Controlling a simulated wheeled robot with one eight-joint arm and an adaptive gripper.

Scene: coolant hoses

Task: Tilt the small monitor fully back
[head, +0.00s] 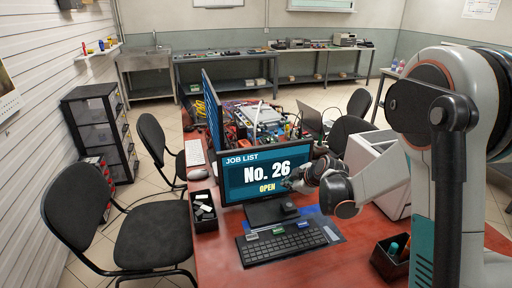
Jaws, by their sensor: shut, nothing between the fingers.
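The small monitor (251,173) stands on the near part of the red table, its screen facing me. It reads "JOB LIST", "No. 26" and "OPEN". The screen looks close to upright; its exact tilt is hard to judge. Its dark stand (270,213) sits on the table below the screen. My gripper (292,182) is at the right edge of the screen, in front of or beside it. It is shut and empty. I cannot tell whether it touches the monitor. My wrist hides part of what is behind the right edge.
A keyboard (283,244) lies in front of the stand. A black box (204,212) is to the left, a pen holder (392,260) near my arm. A white box-like unit (377,165) stands behind my wrist. Cluttered gear (262,118) fills the table behind. Chairs (140,222) stand left.

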